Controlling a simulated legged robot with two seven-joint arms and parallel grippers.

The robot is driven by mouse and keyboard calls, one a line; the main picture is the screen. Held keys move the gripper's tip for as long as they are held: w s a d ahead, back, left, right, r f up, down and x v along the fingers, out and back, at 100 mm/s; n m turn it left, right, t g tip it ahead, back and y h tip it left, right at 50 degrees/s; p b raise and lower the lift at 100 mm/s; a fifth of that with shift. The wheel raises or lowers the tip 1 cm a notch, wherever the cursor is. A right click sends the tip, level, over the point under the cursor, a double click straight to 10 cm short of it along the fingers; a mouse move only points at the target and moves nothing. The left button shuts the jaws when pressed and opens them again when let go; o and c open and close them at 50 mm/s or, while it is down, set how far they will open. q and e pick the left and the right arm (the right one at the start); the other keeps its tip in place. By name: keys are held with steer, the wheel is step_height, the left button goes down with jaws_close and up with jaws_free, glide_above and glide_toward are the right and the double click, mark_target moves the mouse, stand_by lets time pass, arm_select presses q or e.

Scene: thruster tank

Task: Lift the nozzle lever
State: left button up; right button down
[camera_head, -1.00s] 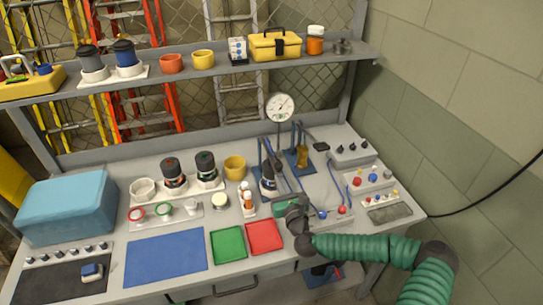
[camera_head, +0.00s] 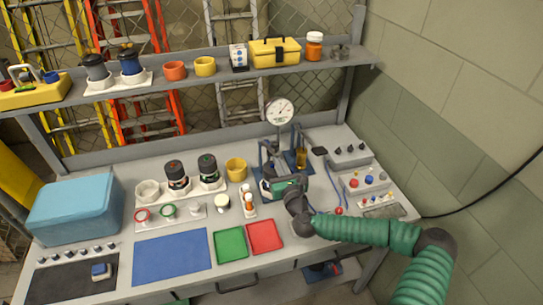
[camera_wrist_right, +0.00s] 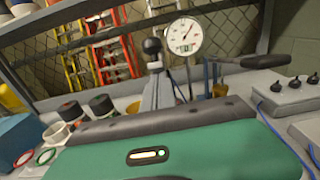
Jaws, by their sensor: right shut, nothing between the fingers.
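My right gripper (camera_head: 283,186) is shut and empty, beside the dark nozzle assembly (camera_head: 268,160) at the back right of the workbench. It covers the assembly's lower part in the head view. In the right wrist view my green gripper body fills the bottom and its fingertips are hidden. Beyond it stands a grey tapered piece with a black ball on top (camera_wrist_right: 152,47). A dark bar-like handle (camera_wrist_right: 252,63) reaches out to the right. I cannot tell for sure which of these is the nozzle lever, or whether my gripper touches it. My left gripper is out of view.
A round pressure gauge (camera_head: 279,111) stands behind the assembly. Control boxes with knobs (camera_head: 368,180) are at the right. Dark-lidded jars (camera_head: 208,168), a yellow cup (camera_head: 236,169) and small bottles (camera_head: 248,203) stand to the left. The blue mat (camera_head: 172,257) is clear.

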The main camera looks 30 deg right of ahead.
mark_target(277, 154)
steer(key=r, duration=0.1)
steer(key=w+r+p, duration=0.1)
steer(key=r+p, duration=0.1)
steer(key=shift+w+d+r, duration=0.25)
steer(key=shift+w+r, duration=0.05)
steer(key=shift+w, duration=0.1)
steer(key=w+r, duration=0.1)
steer(key=w+r+p, duration=0.1)
steer(key=w+r, duration=0.1)
steer(key=shift+d+r, duration=0.15)
steer(key=shift+d, duration=0.2)
steer(key=shift+w+d+r+b, duration=1.3)
steer(key=shift+w+r, duration=0.8)
steer(key=shift+w, duration=3.4)
steer(key=b+v, duration=0.1)
steer(key=v, duration=0.6)
steer(key=shift+s, duration=0.15)
